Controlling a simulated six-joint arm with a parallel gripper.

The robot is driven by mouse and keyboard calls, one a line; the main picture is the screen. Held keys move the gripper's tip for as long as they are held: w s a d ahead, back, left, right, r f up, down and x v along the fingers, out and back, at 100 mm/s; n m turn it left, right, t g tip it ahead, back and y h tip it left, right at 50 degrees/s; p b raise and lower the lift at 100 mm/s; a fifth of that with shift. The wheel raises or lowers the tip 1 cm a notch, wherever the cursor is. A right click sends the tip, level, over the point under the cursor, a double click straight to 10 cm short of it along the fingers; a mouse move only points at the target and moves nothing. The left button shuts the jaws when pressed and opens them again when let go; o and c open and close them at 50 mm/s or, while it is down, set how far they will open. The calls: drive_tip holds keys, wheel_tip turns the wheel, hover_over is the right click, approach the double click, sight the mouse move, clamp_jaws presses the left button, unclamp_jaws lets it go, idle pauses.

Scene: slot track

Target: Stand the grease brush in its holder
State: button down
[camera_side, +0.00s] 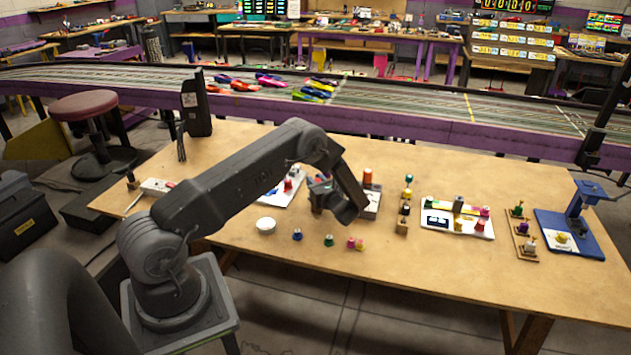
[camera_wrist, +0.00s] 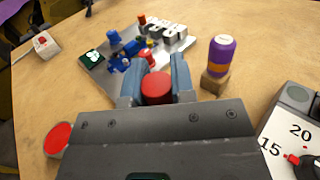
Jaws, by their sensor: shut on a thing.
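My gripper (camera_wrist: 156,78) is shut on a red round-ended thing, which I take to be the grease brush (camera_wrist: 156,88). Only its red end shows between the two blue-grey fingers; the rest is hidden. In the side view my gripper (camera_side: 338,203) is low over the table, and the held thing cannot be made out there. A purple, white-topped thing (camera_wrist: 222,50) with an orange band stands upright on a small wooden block (camera_wrist: 214,82), right of my gripper in the wrist view. I cannot tell which thing is the brush's holder.
A grey tray (camera_wrist: 98,73) with blue, red and black parts lies just beyond the fingers. A white-rimmed red dish (camera_wrist: 57,138) is at left, and a dial panel (camera_wrist: 288,140) at lower right. Several small coloured items stand farther right in the side view. The table's front right (camera_side: 480,285) is clear.

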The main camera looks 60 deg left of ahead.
drive_tip(key=shift+f, duration=1.3)
idle(0.4)
drive_tip(key=c, duration=0.9)
unclamp_jaws()
drive_tip(key=shift+d, duration=0.1)
